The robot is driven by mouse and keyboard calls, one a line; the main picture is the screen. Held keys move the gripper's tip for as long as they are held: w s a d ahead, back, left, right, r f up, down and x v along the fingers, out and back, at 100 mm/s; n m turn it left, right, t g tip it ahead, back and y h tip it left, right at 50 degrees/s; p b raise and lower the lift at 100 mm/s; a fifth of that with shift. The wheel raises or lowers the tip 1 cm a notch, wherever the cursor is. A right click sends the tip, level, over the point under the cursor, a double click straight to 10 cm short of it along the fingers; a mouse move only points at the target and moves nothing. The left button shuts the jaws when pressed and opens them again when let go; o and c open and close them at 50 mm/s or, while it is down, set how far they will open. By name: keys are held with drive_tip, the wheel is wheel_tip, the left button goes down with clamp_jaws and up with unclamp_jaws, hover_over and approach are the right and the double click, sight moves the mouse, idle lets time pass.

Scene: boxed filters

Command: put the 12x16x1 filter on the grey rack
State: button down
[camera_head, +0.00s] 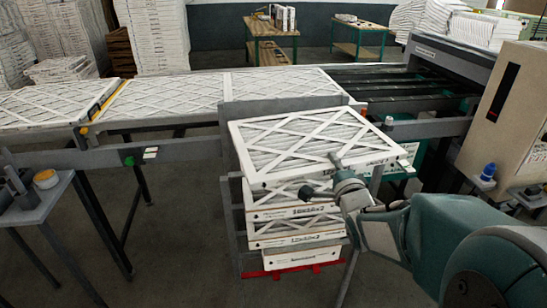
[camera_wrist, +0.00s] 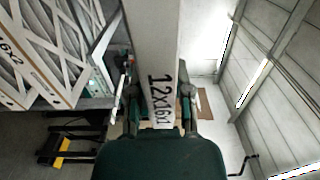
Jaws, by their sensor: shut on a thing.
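A white-framed pleated filter (camera_head: 305,142) with diagonal cross strips is in my gripper (camera_head: 345,178). In the wrist view its pale edge (camera_wrist: 158,45) runs between both fingers (camera_wrist: 160,112) and reads 12x16x1. My gripper is shut on its near edge. The filter is slightly tilted over the grey rack (camera_head: 234,215). Under it, several boxed filters (camera_head: 295,230) are stacked in the rack on a red base (camera_head: 290,270). The held filter covers the top of this stack, so I cannot tell whether it touches it.
A conveyor (camera_head: 170,98) with large filters runs behind the rack. A beige machine cabinet (camera_head: 510,100) stands at the right. A small table (camera_head: 38,205) with a yellow-orange roll is at the left. The floor (camera_head: 180,240) left of the rack is clear.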

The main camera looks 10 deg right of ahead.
drive_tip(key=w+a+f, duration=0.8)
drive_tip(key=w+f, duration=0.3)
drive_tip(key=f, duration=0.2)
drive_tip(key=shift+w, duration=0.15)
drive_tip(key=c, duration=0.5)
unclamp_jaws()
drive_tip(key=shift+c, duration=0.2)
